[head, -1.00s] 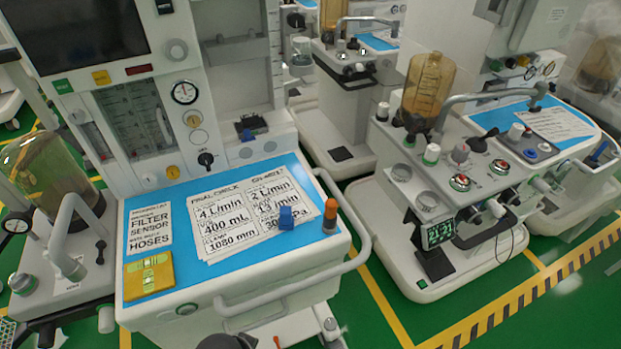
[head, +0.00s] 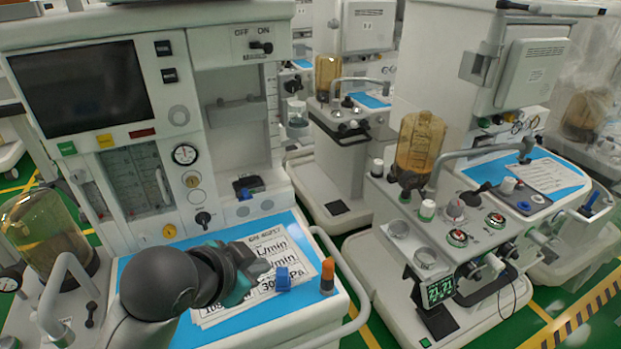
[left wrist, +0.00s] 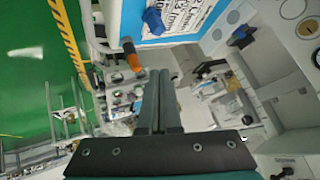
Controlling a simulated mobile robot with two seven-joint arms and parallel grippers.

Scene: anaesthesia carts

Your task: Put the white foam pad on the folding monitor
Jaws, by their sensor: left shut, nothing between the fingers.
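A small dark monitor with green digits (head: 440,288) is at the front of the right-hand cart in the head view; I take it to be the folding monitor. I cannot make out a white foam pad in either view. My left gripper (head: 258,272) is over the blue top of the near cart, with its arm hiding part of the printed sheets. In the left wrist view its two fingers (left wrist: 158,88) are together, with nothing between them. My right gripper is not in view.
A blue clip-like block (head: 283,279) and an orange-topped cylinder (head: 328,277) stand on the near cart's blue top (head: 318,308), close to my left gripper. A grey rail (head: 352,285) runs along that cart's edge. An amber canister (head: 420,142) stands on the right-hand cart.

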